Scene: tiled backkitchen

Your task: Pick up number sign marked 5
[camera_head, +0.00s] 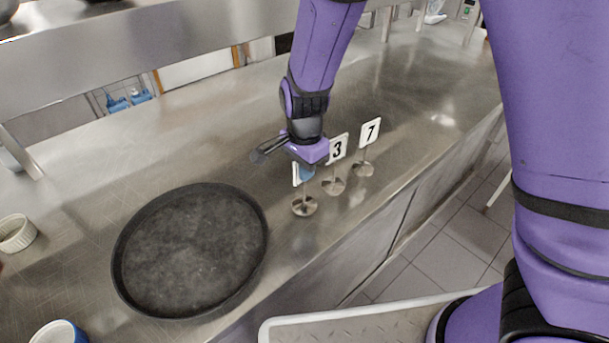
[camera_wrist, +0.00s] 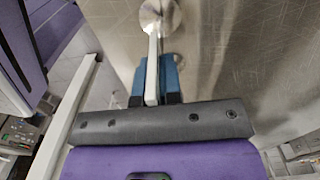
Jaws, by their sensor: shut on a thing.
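A white number sign (camera_head: 296,174) on a thin post with a round metal base (camera_head: 304,206) is at the near end of a row of signs. My gripper (camera_head: 305,172) is at this sign from above and hides most of its face, so its number cannot be read. In the wrist view my gripper's blue fingers (camera_wrist: 155,78) are closed on the two sides of the white plate (camera_wrist: 152,80), seen edge-on. The round base also shows there (camera_wrist: 165,14). I cannot tell whether the base touches the counter. The sign looks upright.
Signs marked 3 (camera_head: 338,149) and 7 (camera_head: 371,132) stand close behind, to the right. A large dark round pan (camera_head: 190,250) lies to the left on the steel counter (camera_head: 95,180). A white ramekin (camera_head: 16,233) is at the far left. The counter's front edge is close.

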